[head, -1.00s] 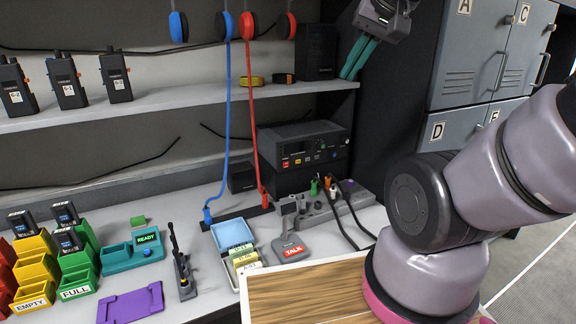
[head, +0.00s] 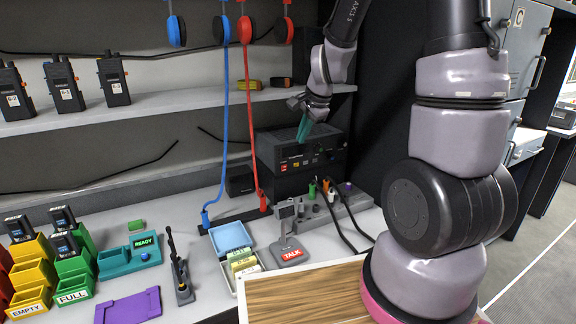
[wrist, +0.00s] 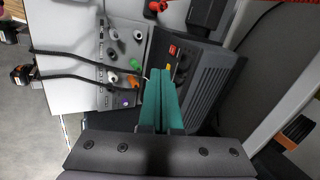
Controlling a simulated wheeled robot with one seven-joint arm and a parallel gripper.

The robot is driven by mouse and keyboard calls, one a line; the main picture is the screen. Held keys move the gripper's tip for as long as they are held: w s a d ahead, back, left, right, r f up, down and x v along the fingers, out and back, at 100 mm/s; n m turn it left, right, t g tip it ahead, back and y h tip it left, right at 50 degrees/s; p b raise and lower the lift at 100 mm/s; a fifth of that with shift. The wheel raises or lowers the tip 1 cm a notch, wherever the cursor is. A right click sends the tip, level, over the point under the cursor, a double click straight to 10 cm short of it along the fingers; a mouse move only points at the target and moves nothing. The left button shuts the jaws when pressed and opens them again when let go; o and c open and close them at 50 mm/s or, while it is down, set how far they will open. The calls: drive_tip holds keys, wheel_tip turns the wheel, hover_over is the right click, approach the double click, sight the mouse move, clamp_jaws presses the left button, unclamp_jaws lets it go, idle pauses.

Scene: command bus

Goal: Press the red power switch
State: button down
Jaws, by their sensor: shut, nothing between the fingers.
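A black radio unit (head: 268,150) stands at the back of the desk under the shelf. A small red switch (head: 284,168) is at the left end of its front. My gripper (head: 299,140) has teal fingers, shut and empty, pointing down at the radio's upper front. It also shows in the wrist view (wrist: 158,72). The fingertips look apart from the red switch; whether they touch the radio I cannot tell. The fingers hide part of the front.
A grey power strip (head: 345,203) with several plugs and black cables lies in front of the radio. A TALK microphone (head: 290,252) and a blue box (head: 230,237) stand nearer. A red headset cable (head: 254,130) hangs just left of the radio. The shelf (head: 200,100) is above.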

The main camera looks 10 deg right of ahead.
sight(288, 164)
drive_tip(key=shift+m, duration=0.8)
drive_tip(key=x, duration=0.5)
drive_tip(key=shift+s+d+f, duration=0.3)
drive_tip(key=shift+d+f, duration=0.05)
drive_tip(key=shift+f, duration=0.2)
drive_tip(key=shift+f, duration=0.15)
drive_tip(key=shift+w+a+f, duration=0.35)
drive_tip(key=shift+w+f, duration=1)
drive_tip(key=shift+w+a+f, duration=0.35)
drive_tip(key=shift+w+f, duration=0.95)
drive_tip(key=shift+f, duration=0.05)
drive_tip(key=shift+w+a+f, duration=0.35)
drive_tip(key=shift+w+f, duration=1)
drive_tip(key=shift+f, duration=0.05)
